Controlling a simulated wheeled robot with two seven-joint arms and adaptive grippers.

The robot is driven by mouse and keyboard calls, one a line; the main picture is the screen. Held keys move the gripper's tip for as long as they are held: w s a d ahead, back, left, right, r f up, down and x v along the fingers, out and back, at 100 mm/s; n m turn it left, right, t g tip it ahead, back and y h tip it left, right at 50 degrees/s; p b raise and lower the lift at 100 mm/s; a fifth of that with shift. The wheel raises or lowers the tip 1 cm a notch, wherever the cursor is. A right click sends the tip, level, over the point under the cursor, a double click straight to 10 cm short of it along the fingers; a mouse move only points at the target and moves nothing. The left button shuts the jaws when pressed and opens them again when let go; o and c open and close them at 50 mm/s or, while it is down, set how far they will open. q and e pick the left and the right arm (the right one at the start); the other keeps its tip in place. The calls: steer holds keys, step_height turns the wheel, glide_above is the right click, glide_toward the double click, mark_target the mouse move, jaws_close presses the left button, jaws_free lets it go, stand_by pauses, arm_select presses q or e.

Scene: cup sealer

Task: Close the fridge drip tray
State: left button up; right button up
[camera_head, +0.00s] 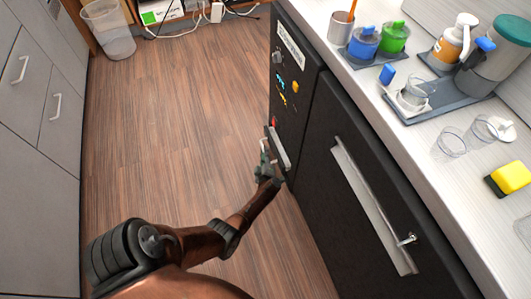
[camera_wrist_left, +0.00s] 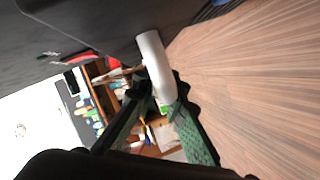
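The fridge (camera_head: 340,150) is a dark cabinet under the counter. A short pale handle (camera_head: 279,148) sits low on its far front section; I cannot clearly make out the drip tray there. My left gripper (camera_head: 266,166) is at this handle, low above the floor. In the left wrist view, the white bar of the handle (camera_wrist_left: 153,60) runs down to between the fingertips (camera_wrist_left: 160,98). I see a gap between the fingers, but cannot tell whether the tips press on the bar. My right gripper is not in view.
A long-handled fridge door (camera_head: 370,200) is nearer on the right. The counter (camera_head: 440,150) above holds cups, bottles and a yellow sponge (camera_head: 511,178). Grey drawers (camera_head: 40,100) line the left. A clear bin (camera_head: 108,30) stands far back. The wooden floor (camera_head: 170,130) between is clear.

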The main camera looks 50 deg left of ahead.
arm_select(q)
steer(key=o, duration=0.4)
steer(key=shift+c, duration=0.2)
steer(key=shift+s+d, duration=0.35)
steer(key=shift+d, duration=0.15)
steer(key=v, duration=1)
steer(key=shift+s+d, duration=0.25)
steer(key=shift+r, duration=0.1)
steer(key=shift+c, duration=0.3)
